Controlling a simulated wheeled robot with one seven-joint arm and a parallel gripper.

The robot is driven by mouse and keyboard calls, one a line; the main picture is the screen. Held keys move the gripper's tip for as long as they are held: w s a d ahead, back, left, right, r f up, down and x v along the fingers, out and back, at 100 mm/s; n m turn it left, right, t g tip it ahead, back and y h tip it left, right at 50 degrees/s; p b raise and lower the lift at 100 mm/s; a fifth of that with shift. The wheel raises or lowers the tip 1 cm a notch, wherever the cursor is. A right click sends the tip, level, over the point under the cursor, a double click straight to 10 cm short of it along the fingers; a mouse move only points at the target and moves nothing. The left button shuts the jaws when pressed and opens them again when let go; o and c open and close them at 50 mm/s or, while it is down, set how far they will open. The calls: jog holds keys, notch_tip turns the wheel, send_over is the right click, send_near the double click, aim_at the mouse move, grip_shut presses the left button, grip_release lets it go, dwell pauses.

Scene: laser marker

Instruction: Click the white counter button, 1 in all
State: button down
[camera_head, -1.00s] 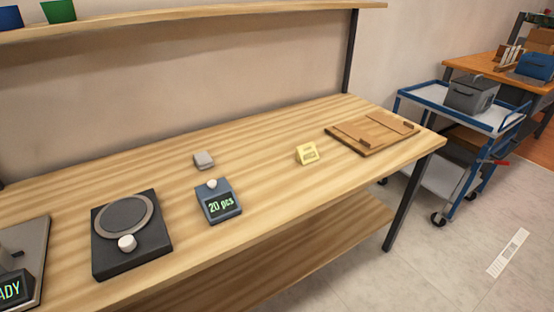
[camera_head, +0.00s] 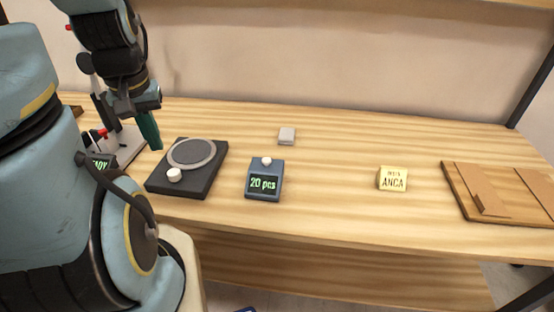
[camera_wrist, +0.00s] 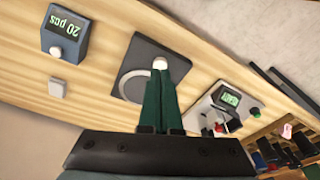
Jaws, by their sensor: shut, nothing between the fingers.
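The blue-grey counter (camera_head: 251,188) sits on the wooden table, its display reading "20 pcs". Its white button (camera_head: 266,161) is on top, behind the display. In the wrist view the counter (camera_wrist: 74,36) is at the upper left, with the white button (camera_wrist: 56,52) on it. My gripper (camera_head: 152,145) has green fingers pointing down, shut and empty. It is left of the black device and well left of the counter, apart from the button. In the wrist view my gripper (camera_wrist: 163,76) has its fingers together in the middle.
A black device (camera_head: 208,177) with a grey ring and a white knob (camera_head: 174,174) stands between my gripper and the counter. A small grey block (camera_head: 287,135) lies behind the counter. A yellow sign (camera_head: 392,179) and a wooden board (camera_head: 462,190) are to the right.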

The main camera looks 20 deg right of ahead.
jog(key=m+t+y, duration=0.5)
jog(key=m+y, duration=0.1)
jog(key=m, duration=1.1)
send_over(271, 162)
jog(key=shift+f+p, duration=0.4)
jog(key=shift+f, duration=0.35)
jog(key=shift+f, duration=0.1)
notch_tip(271, 162, down, 9)
jog(key=b, duration=0.7)
jog(key=shift+f, duration=0.25)
